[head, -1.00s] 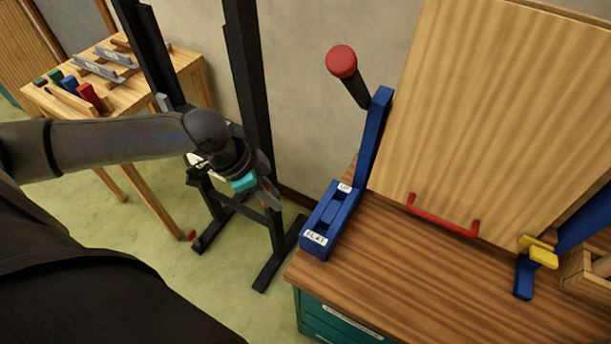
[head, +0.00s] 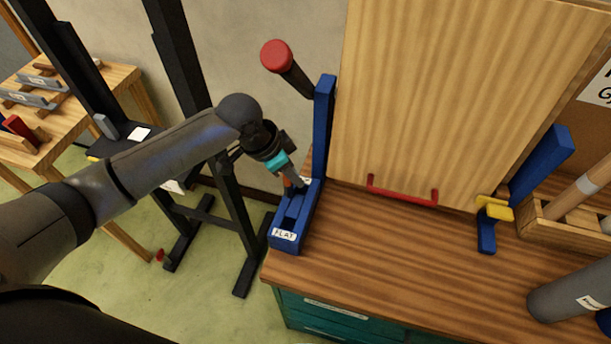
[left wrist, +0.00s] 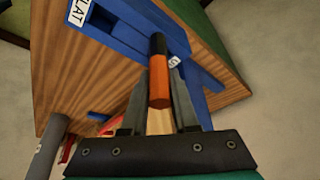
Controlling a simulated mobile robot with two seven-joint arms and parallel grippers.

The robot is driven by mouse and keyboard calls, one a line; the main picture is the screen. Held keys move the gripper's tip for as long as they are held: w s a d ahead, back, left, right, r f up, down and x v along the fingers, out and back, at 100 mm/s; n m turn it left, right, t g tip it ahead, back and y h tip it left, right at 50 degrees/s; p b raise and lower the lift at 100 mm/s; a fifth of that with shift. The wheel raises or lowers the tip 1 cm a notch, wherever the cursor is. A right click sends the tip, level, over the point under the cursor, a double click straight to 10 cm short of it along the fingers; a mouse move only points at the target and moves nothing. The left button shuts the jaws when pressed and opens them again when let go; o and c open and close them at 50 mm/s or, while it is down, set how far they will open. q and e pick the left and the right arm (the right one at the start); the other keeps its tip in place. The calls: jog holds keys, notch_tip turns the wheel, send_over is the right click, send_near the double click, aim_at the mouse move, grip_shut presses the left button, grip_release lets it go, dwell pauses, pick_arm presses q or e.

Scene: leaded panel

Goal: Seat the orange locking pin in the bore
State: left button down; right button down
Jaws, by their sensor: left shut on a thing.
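The orange locking pin (left wrist: 159,80) has a black tip and lies between the fingers of my left gripper (left wrist: 158,72), which is shut on it. In the head view, my left gripper (head: 295,181) is at the back of the blue bracket (head: 292,218) on the bench's left edge, and a bit of orange shows beside the fingers. In the left wrist view, the black tip overlaps the blue bracket (left wrist: 135,32); I cannot tell whether they touch. The bracket carries a "FLAT" label and has recesses. Which opening is the bore is unclear. My right gripper is out of view.
A wooden panel (head: 430,100) with a red handle (head: 400,190) leans above the bench (head: 400,250). A red-knobbed lever (head: 277,57) rises behind the bracket. A yellow clamp (head: 495,207) and a grey labelled cylinder (head: 570,297) are at right. The bench's middle is clear.

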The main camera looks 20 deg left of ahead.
aim_at(311, 185)
pick_arm(q)
jog(key=shift+w+d+f, duration=0.35)
jog(key=shift+f, duration=0.25)
jog(key=shift+w+d+f, duration=0.35)
jog(key=shift+d+f, duration=0.05)
jog(key=shift+f, duration=0.15)
jog(key=shift+w+d+f, duration=0.35)
jog(key=shift+f, duration=0.25)
jog(key=shift+f, duration=0.1)
jog(key=c, duration=0.7)
grip_release()
jog(key=p+v, duration=0.1)
jog(key=v, duration=1.1)
jog(key=shift+d, duration=0.1)
